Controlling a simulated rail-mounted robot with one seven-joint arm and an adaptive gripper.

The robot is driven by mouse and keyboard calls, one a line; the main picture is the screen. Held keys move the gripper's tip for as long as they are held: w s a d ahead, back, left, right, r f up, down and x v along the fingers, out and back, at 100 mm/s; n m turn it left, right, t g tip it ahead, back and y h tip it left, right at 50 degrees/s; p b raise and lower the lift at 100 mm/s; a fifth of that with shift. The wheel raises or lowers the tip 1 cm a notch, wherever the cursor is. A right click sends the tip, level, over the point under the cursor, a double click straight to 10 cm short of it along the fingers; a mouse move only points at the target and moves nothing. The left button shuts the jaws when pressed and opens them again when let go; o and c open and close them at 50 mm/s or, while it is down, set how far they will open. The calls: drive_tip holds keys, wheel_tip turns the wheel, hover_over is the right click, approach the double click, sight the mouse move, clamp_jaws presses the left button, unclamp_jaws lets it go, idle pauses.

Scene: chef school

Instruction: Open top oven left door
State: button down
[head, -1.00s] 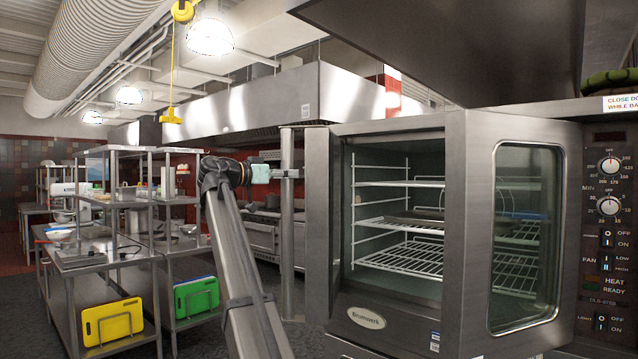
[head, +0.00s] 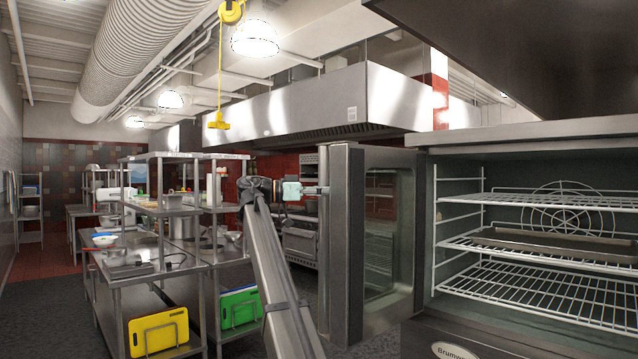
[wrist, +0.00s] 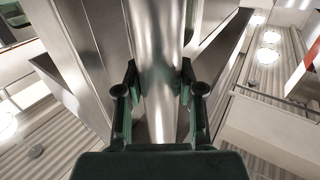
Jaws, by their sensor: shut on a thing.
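The top oven (head: 540,140) fills the right of the head view. Its left door (head: 402,250) stands swung wide open to the left, with the glass panel facing the cavity side. A vertical bar handle (head: 324,260) runs along the door's outer edge. My gripper (head: 308,190) is closed on this handle, with my arm reaching up from below. In the wrist view my gripper's two fingers (wrist: 160,96) sit on either side of the shiny handle bar (wrist: 158,60), the door's steel face behind it. Finger contact is partly hidden in the head view.
The oven's cavity shows wire racks (head: 550,245) and a dark tray (head: 560,242). Steel shelving (head: 165,265) with yellow (head: 158,332) and green (head: 240,307) boards stands left of my arm. Dark floor lies between the shelving and the door.

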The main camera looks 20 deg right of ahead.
drive_tip(key=shift+w+a+f+m+g+p, duration=0.1)
drive_tip(key=shift+w+m+g+p, duration=0.2)
drive_tip(key=shift+w+g, duration=0.15)
drive_tip(key=c, duration=0.7)
unclamp_jaws()
